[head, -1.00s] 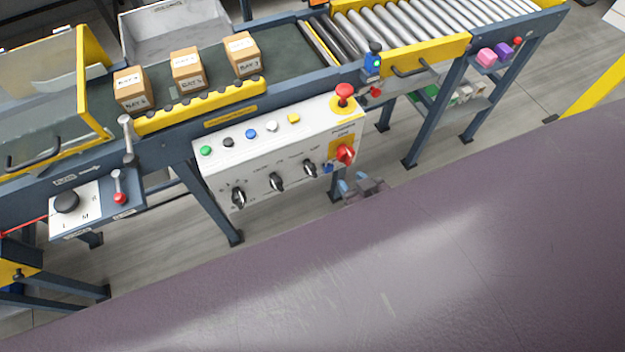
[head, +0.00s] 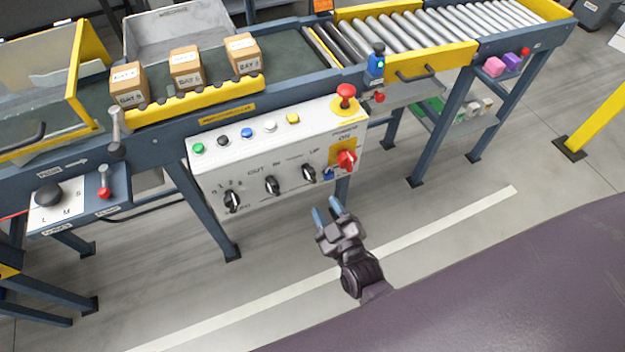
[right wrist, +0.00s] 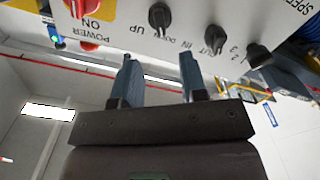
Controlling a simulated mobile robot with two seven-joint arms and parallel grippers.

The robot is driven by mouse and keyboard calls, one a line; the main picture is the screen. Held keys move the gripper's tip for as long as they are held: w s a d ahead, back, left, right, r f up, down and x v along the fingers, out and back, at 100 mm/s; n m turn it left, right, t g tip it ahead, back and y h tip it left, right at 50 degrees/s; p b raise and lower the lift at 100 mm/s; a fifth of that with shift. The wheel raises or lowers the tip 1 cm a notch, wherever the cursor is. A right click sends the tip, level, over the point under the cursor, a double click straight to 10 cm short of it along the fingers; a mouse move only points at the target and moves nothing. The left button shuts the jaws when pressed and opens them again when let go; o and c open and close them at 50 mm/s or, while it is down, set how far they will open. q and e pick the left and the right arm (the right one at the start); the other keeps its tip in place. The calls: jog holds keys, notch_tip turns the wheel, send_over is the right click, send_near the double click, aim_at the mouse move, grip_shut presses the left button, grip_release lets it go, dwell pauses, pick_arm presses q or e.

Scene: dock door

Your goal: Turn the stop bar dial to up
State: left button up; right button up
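The dial by the "UP" label (head: 309,173) is a black knob, the rightmost of three black dials on the white control panel's front. It also shows in the right wrist view (right wrist: 160,17), between the "UP" lettering and a partly legible label. I cannot tell clearly which label it points to. My right gripper (head: 327,210) is open and empty, below the panel and apart from the dial. Its two blue fingers (right wrist: 158,78) stand apart in the right wrist view, below the dials. My left gripper is not in view.
A red power switch (head: 347,160) sits right of the dial, below a red mushroom button (head: 346,91). The out/in dial (head: 272,185) and a numbered dial (head: 232,201) are to the left. Coloured buttons line the panel's top. Open floor lies in front.

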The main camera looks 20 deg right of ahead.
aim_at(312, 180)
jog(key=w, duration=0.4)
jog(key=w+b, duration=0.1)
jog(key=w, duration=0.2)
jog(key=shift+w+a+f, duration=0.15)
jog(key=shift+w, duration=0.8)
jog(key=c, duration=0.5)
jog(key=shift+c, duration=0.2)
